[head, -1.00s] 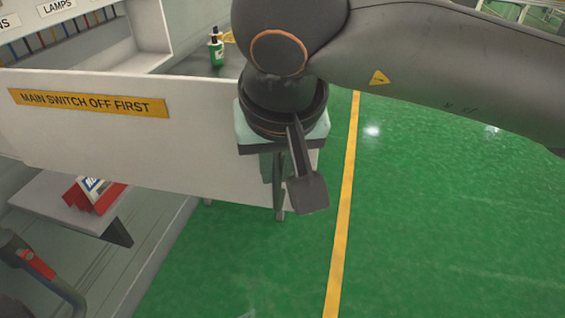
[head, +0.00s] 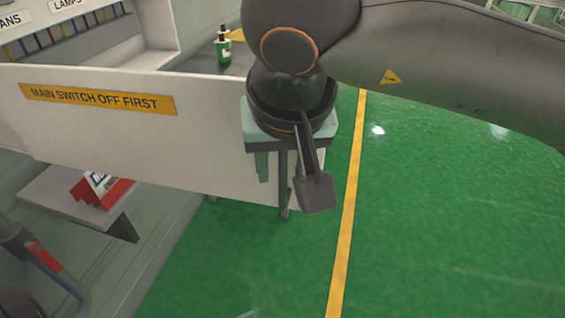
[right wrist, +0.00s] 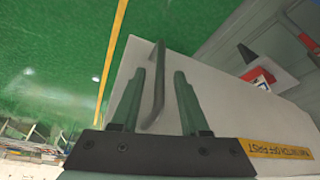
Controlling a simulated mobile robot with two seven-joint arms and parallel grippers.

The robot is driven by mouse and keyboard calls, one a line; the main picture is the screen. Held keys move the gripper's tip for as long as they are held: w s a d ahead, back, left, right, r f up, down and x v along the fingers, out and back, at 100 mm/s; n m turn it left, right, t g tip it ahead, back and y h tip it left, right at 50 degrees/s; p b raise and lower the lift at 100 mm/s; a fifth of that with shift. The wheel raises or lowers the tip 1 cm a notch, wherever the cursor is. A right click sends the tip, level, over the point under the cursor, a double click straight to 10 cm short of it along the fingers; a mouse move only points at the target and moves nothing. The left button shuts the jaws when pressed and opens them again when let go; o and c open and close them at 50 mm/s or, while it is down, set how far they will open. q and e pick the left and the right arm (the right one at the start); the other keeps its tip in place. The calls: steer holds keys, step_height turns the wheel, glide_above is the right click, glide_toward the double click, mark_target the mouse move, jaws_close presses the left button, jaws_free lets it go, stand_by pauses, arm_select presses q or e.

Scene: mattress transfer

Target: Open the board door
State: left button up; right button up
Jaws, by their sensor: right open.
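The white board door (head: 90,140) carries a yellow label reading "MAIN SWITCH OFF FIRST". It stands out from the board (head: 70,35), whose labels and coloured strips show above it. My right gripper (head: 270,175) is at the door's right end, with the wrist partly covering that end. In the right wrist view the right gripper (right wrist: 160,74) is open. Its two green fingers lie on either side of the dark bar handle (right wrist: 158,80) on the door (right wrist: 215,105). I cannot tell whether either finger touches the handle. My left gripper is out of view.
A grey bench (head: 62,190) with a red-and-white item (head: 103,188) stands below the door at left. A green bottle (head: 223,48) stands on a surface behind the door. Green floor (head: 440,220) right of the yellow line (head: 346,220) is clear.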

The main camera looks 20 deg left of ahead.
steer(key=v, duration=1.2)
steer(key=shift+r, duration=0.25)
steer(key=shift+d, duration=0.1)
